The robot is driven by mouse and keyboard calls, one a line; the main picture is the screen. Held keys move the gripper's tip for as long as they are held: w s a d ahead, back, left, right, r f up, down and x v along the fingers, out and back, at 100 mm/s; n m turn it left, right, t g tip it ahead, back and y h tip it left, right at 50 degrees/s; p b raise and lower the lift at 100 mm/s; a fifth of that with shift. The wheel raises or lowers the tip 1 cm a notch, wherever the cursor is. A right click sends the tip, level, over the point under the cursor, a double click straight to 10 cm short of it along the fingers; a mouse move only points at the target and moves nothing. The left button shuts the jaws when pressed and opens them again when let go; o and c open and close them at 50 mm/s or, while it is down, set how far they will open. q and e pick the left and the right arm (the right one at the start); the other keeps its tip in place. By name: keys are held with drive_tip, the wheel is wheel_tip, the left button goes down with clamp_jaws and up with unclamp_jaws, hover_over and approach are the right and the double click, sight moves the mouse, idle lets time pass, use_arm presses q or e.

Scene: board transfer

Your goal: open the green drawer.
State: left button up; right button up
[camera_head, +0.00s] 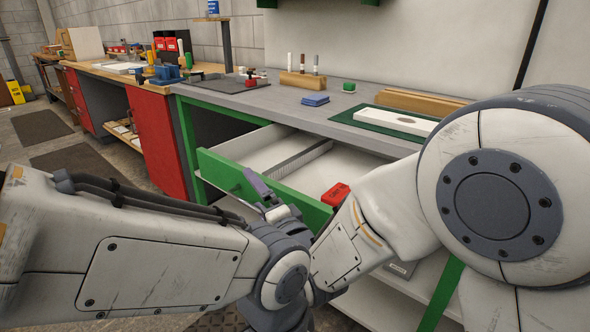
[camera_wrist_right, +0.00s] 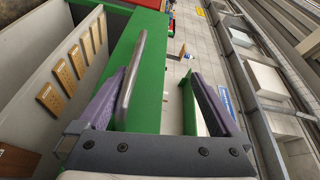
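The green drawer (camera_head: 222,172) stands pulled out from the workbench, with its pale interior and a divider showing behind the green front. In the right wrist view the green front (camera_wrist_right: 148,105) runs up the middle, with a grey bar handle (camera_wrist_right: 139,75) along it. My right gripper (camera_head: 264,190) is at the drawer front in the head view. In the right wrist view its two purple fingers (camera_wrist_right: 160,103) are spread wide. The handle lies between them, close to the left finger, with a clear gap to the right finger; contact cannot be told. My left gripper is not in view.
A red object (camera_head: 336,194) shows at the drawer's right part. Several tan blocks (camera_wrist_right: 67,67) show on the left in the wrist view. The grey benchtop (camera_head: 290,102) carries a blue block (camera_head: 315,100) and a green mat (camera_head: 365,119). A red cabinet (camera_head: 157,140) stands left; floor is open before it.

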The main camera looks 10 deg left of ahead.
drive_tip(key=shift+t, duration=0.5)
drive_tip(key=d+r, duration=0.2)
drive_tip(key=d, duration=0.1)
drive_tip(key=s+d+r+p, duration=0.1)
drive_tip(key=d+r, duration=0.1)
drive_tip(key=r, duration=0.1)
drive_tip(key=s+d+r, duration=0.1)
drive_tip(key=d+r, duration=0.2)
drive_tip(key=shift+d+p, duration=0.35)
drive_tip(key=shift+c, duration=0.9)
drive_tip(key=shift+s+d, duration=0.2)
drive_tip(key=shift+d, duration=0.1)
drive_tip(key=shift+f, duration=0.15)
